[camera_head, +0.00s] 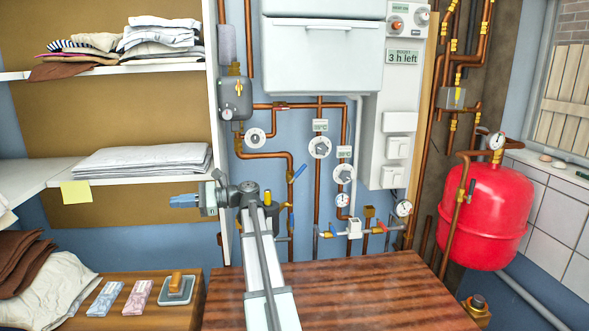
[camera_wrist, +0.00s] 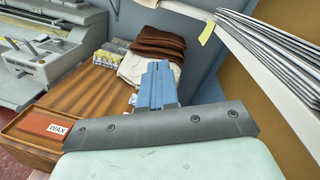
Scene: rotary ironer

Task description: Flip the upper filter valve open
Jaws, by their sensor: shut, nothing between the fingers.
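The pipework hangs on the blue wall behind my arm in the head view. A blue lever (camera_head: 300,171) sits on a pipe there, upper of the handles near my arm. A yellow handle (camera_head: 268,197) sits lower, partly behind my arm. I cannot tell for sure which is the upper filter valve. The fingers also show in the wrist view (camera_wrist: 157,68), with no valve in that view.
A shelf with folded linen (camera_head: 145,158) is close behind my gripper. Red vessel (camera_head: 484,215) stands right. The wooden top (camera_head: 350,295) below is clear. Dials and small taps (camera_head: 354,228) crowd the wall right of my arm. A wooden tray marked WAX (camera_wrist: 40,128) shows in the wrist view.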

